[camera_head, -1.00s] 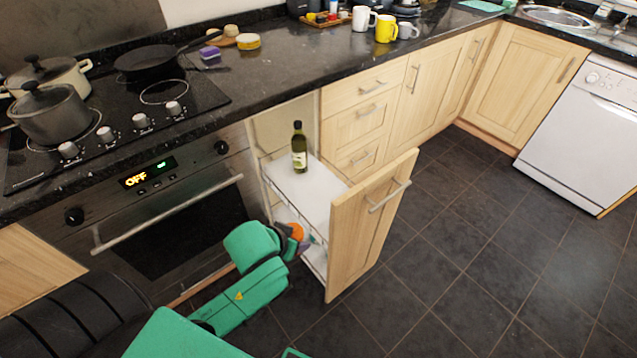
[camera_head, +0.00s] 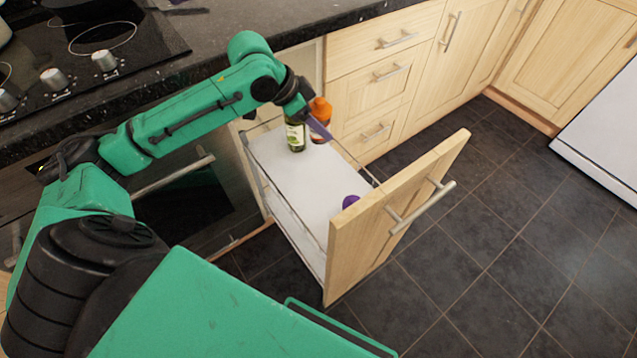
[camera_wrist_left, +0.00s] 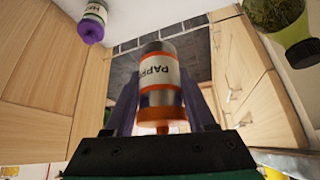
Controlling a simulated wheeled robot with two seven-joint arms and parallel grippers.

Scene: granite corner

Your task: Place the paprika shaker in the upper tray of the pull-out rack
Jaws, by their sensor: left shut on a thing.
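The paprika shaker (camera_wrist_left: 160,75), with a dark body, a pale label and an orange cap, is held between the fingers of my left gripper (camera_wrist_left: 162,108). In the head view the shaker (camera_head: 320,107) shows beside the left gripper (camera_head: 316,126), at the far right side of the pull-out rack. The rack's white upper tray (camera_head: 300,185) is pulled out behind its wooden front (camera_head: 400,215). I cannot tell whether the shaker touches the tray. My right gripper is out of view.
A green oil bottle (camera_head: 295,136) stands in the upper tray, close to the left gripper. A purple-capped jar (camera_head: 350,201) is near the wooden front, and also shows in the wrist view (camera_wrist_left: 93,22). The middle of the tray is clear. The counter edge (camera_head: 230,60) is behind the arm.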

